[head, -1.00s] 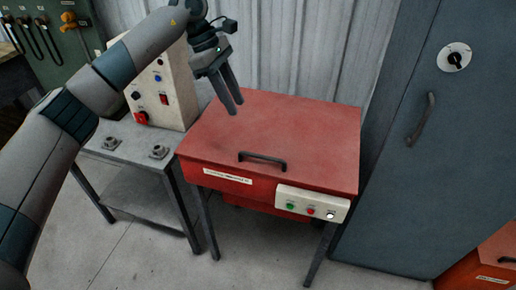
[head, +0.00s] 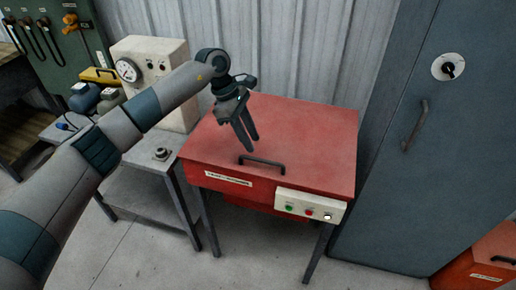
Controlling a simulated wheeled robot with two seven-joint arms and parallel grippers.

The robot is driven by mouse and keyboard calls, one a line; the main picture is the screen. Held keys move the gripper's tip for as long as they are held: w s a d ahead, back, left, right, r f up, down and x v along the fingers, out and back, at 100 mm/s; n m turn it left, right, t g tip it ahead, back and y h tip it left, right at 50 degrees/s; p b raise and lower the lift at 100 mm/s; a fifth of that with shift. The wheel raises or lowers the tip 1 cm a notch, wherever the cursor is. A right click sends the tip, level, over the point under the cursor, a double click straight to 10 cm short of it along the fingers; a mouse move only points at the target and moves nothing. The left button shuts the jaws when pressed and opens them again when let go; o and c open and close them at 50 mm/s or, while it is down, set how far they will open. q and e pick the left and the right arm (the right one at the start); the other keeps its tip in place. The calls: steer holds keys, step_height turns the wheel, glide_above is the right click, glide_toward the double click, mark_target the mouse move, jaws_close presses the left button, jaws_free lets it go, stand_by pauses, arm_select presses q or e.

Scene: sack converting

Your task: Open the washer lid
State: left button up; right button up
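The washer (head: 230,188) is a red box on dark legs in the middle of the head view. Its flat red lid (head: 310,140) is down and closed. A dark bar handle (head: 262,162) is near the lid's front edge. My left gripper (head: 251,145) points down over the lid, just behind and a little left of the handle. Its two fingers are apart with nothing between them. It looks close to the handle but apart from it. My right gripper is out of view.
A white panel with buttons (head: 310,207) is on the washer's front. A grey cabinet (head: 390,190) stands close on the right. A metal table (head: 135,185) with a gauge box (head: 150,57) stands on the left. A corrugated wall (head: 310,50) is behind.

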mark_target(261, 159)
arm_select(q)
steer(key=p+x, duration=0.1)
steer(key=x, duration=0.4)
steer(key=shift+p, duration=0.35)
steer(key=shift+s+d+f, duration=0.1)
steer(key=shift+d+f, duration=0.15)
steer(key=shift+f, duration=0.45)
jaws_close()
